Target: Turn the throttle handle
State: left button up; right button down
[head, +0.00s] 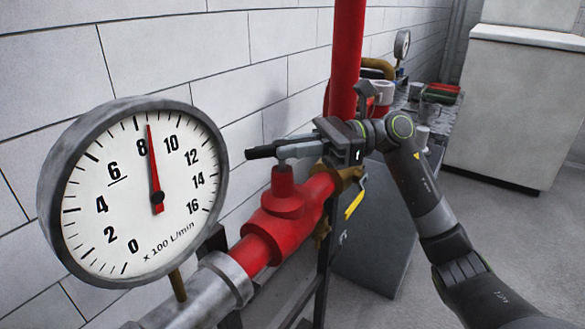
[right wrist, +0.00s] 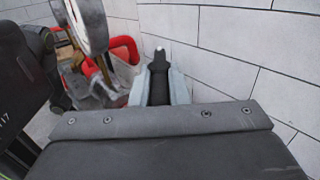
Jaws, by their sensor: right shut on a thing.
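The throttle handle (head: 263,152) is a dark bar on a short stem above the red valve body (head: 277,205) on the red pipe. My right gripper (head: 300,147) reaches in from the right and is shut on the handle, whose dark end sticks out to the left. In the right wrist view the handle (right wrist: 160,73) lies between the two pale fingers. The round flow gauge (head: 130,190) stands at the left, its red needle between 8 and 10. The fingers hide part of the handle. My left gripper is not in view.
A white block wall (head: 210,60) runs behind the pipe. A red vertical pipe (head: 347,50) rises behind my gripper. A yellow lever (head: 354,204) hangs below my right wrist. A grey cabinet (head: 520,110) stands at the back right. The floor at right is clear.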

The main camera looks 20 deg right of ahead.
jog(key=shift+w+f+n+g+b, duration=0.1)
jog(key=shift+f+n+g+b, duration=0.15)
jog(key=shift+g, duration=0.25)
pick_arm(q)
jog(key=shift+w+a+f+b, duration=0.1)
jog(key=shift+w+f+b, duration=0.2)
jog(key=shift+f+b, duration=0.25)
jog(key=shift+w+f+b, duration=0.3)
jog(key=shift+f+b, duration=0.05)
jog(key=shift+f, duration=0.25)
pick_arm(e)
jog(key=shift+w+r+n+g, duration=0.1)
jog(key=shift+r+n+g, duration=0.1)
jog(key=shift+n+g, duration=0.8)
jog(key=shift+g, duration=0.3)
jog(key=c, duration=1.4)
grip_release()
